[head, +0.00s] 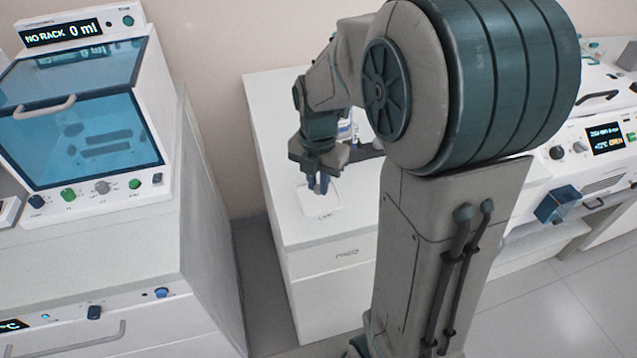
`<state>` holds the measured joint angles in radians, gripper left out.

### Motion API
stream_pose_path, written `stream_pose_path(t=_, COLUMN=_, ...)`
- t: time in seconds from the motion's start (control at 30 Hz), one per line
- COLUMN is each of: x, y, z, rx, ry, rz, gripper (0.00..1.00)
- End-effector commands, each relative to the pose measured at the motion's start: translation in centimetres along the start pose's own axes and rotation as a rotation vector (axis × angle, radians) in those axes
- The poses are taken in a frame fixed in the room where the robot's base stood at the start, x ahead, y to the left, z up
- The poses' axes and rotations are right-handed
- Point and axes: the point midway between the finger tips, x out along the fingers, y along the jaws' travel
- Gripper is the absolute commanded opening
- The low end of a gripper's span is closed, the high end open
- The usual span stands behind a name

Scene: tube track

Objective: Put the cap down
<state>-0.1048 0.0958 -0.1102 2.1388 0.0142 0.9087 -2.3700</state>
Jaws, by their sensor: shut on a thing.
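My gripper (319,184) points down over a white square pad (333,199) on the white cabinet's top. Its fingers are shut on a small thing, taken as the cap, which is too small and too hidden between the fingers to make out. The fingertips appear just above or at the pad; I cannot tell if they touch it. The pad has small dark lettering along its front edge.
The white cabinet (330,268) has bare top around the pad. Behind my gripper stand a partly hidden bottle (346,128) and a dark holder (368,150). A blue-windowed machine (85,110) stands left; another machine (600,140) stands right. My arm hides the middle right.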

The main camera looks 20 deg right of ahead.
Motion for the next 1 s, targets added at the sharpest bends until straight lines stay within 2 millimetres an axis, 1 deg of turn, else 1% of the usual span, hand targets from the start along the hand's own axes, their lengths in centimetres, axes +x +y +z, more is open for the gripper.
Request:
stream_pose_path(t=0.03, x=0.6, y=0.0, z=0.0, rx=0.000, ry=0.001, rz=-0.002, gripper=0.00)
stream_pose_path(t=0.1, x=1.1, y=0.0, z=0.0, rx=0.000, ry=0.000, rz=0.000, gripper=0.00)
stream_pose_path(t=0.37, x=1.2, y=0.0, z=0.1, rx=0.000, ry=-0.001, rz=0.001, gripper=0.00)
stream_pose_path(t=0.47, x=1.5, y=0.0, z=0.1, rx=0.000, ry=-0.001, rz=0.001, gripper=0.00)
stream_pose_path(t=0.5, x=1.6, y=0.0, z=0.1, rx=0.000, ry=-0.001, rz=0.001, gripper=0.18)
stream_pose_path(t=0.57, x=1.4, y=0.0, z=0.1, rx=0.000, ry=-0.001, rz=0.001, gripper=0.35)
stream_pose_path(t=0.6, x=1.4, y=0.0, z=0.1, rx=0.000, ry=-0.001, rz=0.001, gripper=0.37)
stream_pose_path(t=0.87, x=1.3, y=0.0, z=0.1, rx=0.000, ry=-0.001, rz=0.001, gripper=0.37)
stream_pose_path(t=1.0, x=0.4, y=0.0, z=0.1, rx=0.000, ry=-0.003, rz=0.003, gripper=0.37)
